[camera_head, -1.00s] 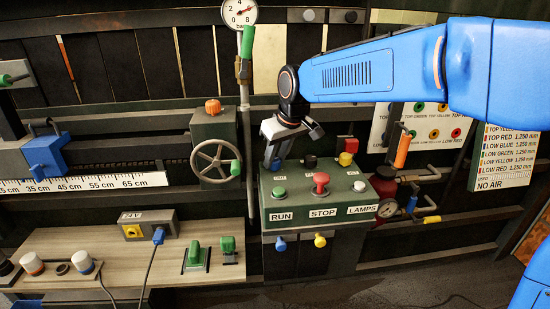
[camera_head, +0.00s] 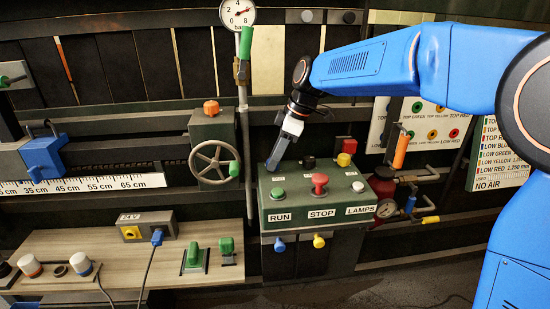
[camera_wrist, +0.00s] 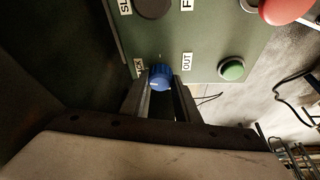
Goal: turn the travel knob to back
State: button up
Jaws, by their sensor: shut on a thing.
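The travel knob is a small blue knob (camera_wrist: 160,77) on the green panel top, seen in the wrist view between my two fingers. A label ending in "CK" is to its left and an "OUT" label to its right. I cannot tell exactly where the knob points. My gripper (camera_wrist: 160,88) is shut on the knob, one finger on each side. In the head view my gripper (camera_head: 271,166) reaches down and left to the back left of the green control box (camera_head: 314,244), and it hides the knob.
The green RUN button (camera_head: 277,193), red STOP button (camera_head: 320,180) and white LAMPS button (camera_head: 358,187) stand near the knob. A yellow knob (camera_head: 344,160) is at the box's back right. A handwheel (camera_head: 215,163) stands left of my gripper.

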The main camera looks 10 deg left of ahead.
jog(key=shift+n, duration=0.5)
jog(key=o, duration=1)
jog(key=shift+o, duration=0.2)
jog(key=v, duration=1.7)
jog(key=shift+w+r, duration=0.25)
jog(key=shift+w, duration=0.05)
